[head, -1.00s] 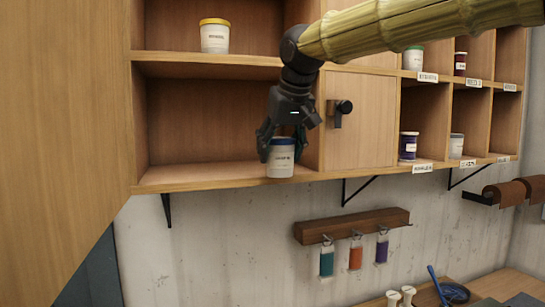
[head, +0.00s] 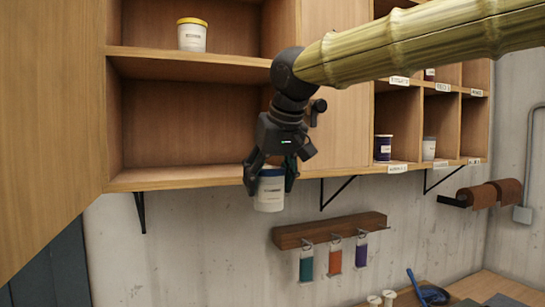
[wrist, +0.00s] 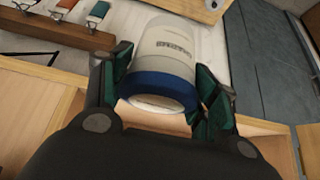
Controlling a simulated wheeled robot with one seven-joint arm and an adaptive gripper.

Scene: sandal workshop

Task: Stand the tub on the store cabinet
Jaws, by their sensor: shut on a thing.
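My gripper (head: 270,174) points down and is shut on a white tub (head: 269,196) with a blue lid and a small printed label. The tub hangs upright in front of the lower front edge of the wooden wall cabinet (head: 190,178), with its body seen against the wall below that edge. In the wrist view the tub (wrist: 172,55) lies between the two green-padded fingers (wrist: 165,85), with its blue lid nearest me. I cannot tell which furniture is the store cabinet.
A white tub with a yellow lid (head: 192,35) stands on the upper shelf. The lower left compartment (head: 185,125) looks empty. Labelled cubbies at right hold a purple jar (head: 383,148) and a grey-lidded jar (head: 429,148). A hook rail (head: 330,230) hangs below.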

